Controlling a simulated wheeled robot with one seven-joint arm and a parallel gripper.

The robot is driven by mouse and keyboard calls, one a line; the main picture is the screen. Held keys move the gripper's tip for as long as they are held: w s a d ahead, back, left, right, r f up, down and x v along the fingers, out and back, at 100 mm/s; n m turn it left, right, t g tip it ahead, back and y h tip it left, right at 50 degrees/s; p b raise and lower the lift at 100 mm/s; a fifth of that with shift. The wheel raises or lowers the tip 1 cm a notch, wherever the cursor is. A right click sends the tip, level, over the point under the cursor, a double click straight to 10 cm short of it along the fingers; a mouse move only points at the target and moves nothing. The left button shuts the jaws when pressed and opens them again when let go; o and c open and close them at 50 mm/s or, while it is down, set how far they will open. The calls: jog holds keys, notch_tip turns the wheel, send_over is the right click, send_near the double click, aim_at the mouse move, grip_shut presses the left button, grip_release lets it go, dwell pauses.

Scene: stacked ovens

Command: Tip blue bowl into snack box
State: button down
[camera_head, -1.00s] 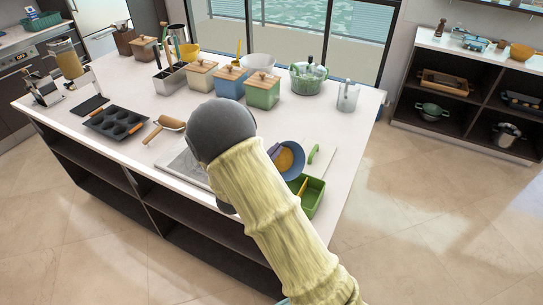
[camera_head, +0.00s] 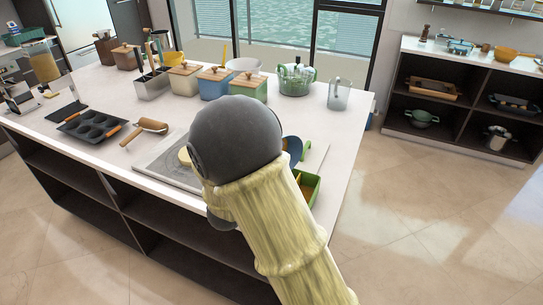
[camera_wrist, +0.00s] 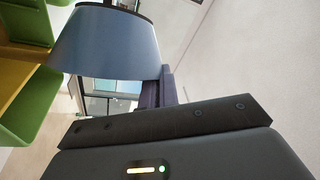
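The blue bowl (camera_head: 294,150) shows only in part behind my arm in the head view. It fills the upper left of the wrist view (camera_wrist: 105,45), side-on, with its inside hidden. My gripper is hidden behind my arm in the head view. In the wrist view a dark finger of my gripper (camera_wrist: 170,88) meets the bowl's edge, and my gripper appears shut on it. The green snack box (camera_head: 309,188), with a yellow part inside, sits by the counter's front right edge, close below the bowl. It also shows at the left of the wrist view (camera_wrist: 25,115).
A grey board (camera_head: 160,168) with a pale round item (camera_head: 184,155) lies left of my arm.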

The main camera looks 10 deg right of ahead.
jog(key=s+m+h+b, duration=0.1)
jog(key=m+b, duration=0.1)
jog(key=b, duration=0.3)
jog(key=s+d+f+m+h+b, duration=0.1)
jog(key=s+m+b, duration=0.1)
jog(key=b, duration=0.3)
jog(key=s+d+m+g+h+b, duration=0.1)
jog(key=s+m+b, duration=0.1)
jog(key=m+b, duration=0.1)
jog(key=shift+d+f+m+b, duration=0.1)
jog(key=shift+f+m+b, duration=0.25)
jog(key=shift+b, duration=0.55)
jog(key=shift+r, duration=0.15)
jog(key=shift+s+f+b, duration=0.1)
jog(key=shift+f+b, duration=0.15)
jog(key=shift+b, duration=0.55)
dwell(2.6)
